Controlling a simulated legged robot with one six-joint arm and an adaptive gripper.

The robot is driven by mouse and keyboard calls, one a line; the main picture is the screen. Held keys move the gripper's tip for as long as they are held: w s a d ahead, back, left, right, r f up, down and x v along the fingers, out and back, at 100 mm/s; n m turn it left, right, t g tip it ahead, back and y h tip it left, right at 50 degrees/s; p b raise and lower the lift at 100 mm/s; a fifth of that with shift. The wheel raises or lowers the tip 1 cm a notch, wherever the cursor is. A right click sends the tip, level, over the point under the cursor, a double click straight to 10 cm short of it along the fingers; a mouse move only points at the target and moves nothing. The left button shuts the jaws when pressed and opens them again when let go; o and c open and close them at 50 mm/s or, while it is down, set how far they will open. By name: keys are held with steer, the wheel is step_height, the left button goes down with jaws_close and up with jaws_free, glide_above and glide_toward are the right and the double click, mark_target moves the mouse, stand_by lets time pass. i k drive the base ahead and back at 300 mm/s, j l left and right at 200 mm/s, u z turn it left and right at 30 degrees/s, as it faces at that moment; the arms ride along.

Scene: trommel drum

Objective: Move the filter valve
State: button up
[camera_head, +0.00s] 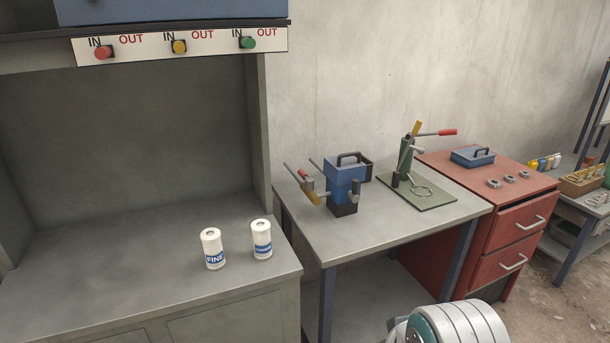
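A white panel (150,50) under the blue unit at the upper left carries a red knob (103,52), a yellow knob (179,46) and a green knob (248,42). Each knob sits on a dark slot between an IN and an OUT label, nearer the IN side. No label shows which knob is the filter valve. Two white cylinders with blue bands stand upright on the grey bench below: one marked FINE (213,249), the other (262,239) with its label too small to read. My gripper is not in view; a rounded grey and teal part of me shows at the bottom right.
The grey bench (120,270) is otherwise clear. A metal table (370,235) to its right holds a blue device (344,181) with levers and a green press (405,165). A red drawer cabinet (515,245) bears a blue box (472,156) and several metal rings.

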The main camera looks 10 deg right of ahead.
mark_target(309, 181)
steer(key=i+l+u, duration=0.1)
steer(key=i, duration=0.5)
steer(key=i+l, duration=0.1)
steer(key=i, duration=0.45)
steer(key=u, duration=0.05)
